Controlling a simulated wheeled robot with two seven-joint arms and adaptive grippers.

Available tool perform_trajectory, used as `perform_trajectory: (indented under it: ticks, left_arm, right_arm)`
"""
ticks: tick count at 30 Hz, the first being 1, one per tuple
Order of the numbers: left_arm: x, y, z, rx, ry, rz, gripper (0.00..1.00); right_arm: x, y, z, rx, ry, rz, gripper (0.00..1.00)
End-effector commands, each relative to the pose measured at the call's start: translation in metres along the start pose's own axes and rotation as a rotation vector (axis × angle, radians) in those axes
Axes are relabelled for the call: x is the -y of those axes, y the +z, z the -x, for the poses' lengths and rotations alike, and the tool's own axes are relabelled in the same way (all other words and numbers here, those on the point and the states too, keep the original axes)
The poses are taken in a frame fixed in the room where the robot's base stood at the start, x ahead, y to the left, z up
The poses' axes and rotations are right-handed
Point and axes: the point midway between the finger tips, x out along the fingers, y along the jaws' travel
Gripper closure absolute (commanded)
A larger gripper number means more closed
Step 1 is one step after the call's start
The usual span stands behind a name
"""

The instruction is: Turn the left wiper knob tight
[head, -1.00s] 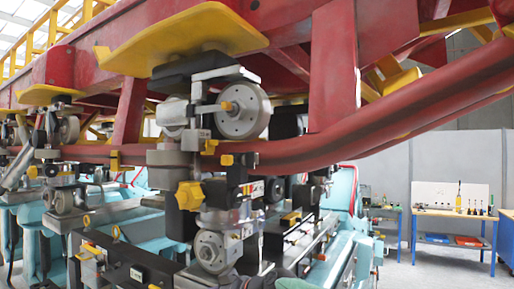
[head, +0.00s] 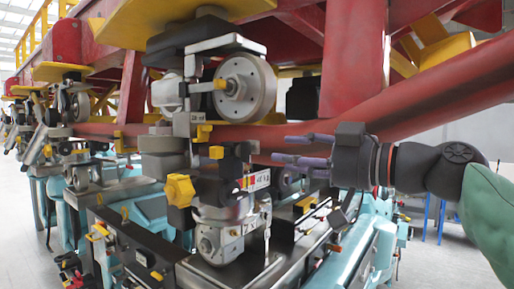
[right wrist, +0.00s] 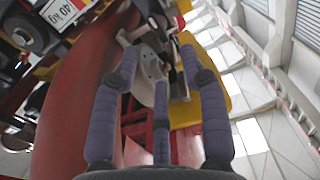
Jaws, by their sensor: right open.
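A yellow lobed knob (head: 180,190) sits on the left side of the wheel unit under the red rail, in the head view. Smaller yellow parts are on the same unit, one above the label (head: 216,152) and one near the upper wheel (head: 220,84). I cannot tell for certain which one is the left wiper knob. My right gripper (head: 281,150) comes in from the right, its purple fingers apart and empty, to the right of the unit and clear of the lobed knob. Its spread fingers also show in the right wrist view (right wrist: 160,62). My left gripper is out of view.
The red rail (head: 440,98) runs close to my right gripper. A large grey wheel (head: 245,87) is above the unit and a lower wheel (head: 220,243) below. A "40 kg" label (right wrist: 62,12) shows in the right wrist view. Turquoise machinery (head: 365,240) stands below right.

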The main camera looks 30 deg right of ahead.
Motion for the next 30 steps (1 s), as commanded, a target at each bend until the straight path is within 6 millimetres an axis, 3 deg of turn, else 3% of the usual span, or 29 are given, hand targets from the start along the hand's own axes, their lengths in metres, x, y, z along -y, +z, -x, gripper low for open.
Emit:
perform_trajectory:
  ticks: [9, 15, 29, 30]
  left_arm:
    - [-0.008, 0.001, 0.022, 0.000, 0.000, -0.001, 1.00]
    - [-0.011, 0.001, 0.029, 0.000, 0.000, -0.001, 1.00]
    - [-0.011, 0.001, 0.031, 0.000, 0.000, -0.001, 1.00]
    - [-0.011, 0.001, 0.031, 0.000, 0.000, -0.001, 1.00]
  right_arm:
    - [0.001, -0.001, -0.059, 0.005, -0.004, -0.003, 0.56]
    - [0.000, 0.000, -0.084, 0.003, -0.002, -0.003, 0.56]
    - [0.000, 0.001, -0.095, 0.002, 0.000, -0.002, 0.56]
    - [0.000, 0.001, -0.095, 0.002, 0.000, -0.002, 0.65]
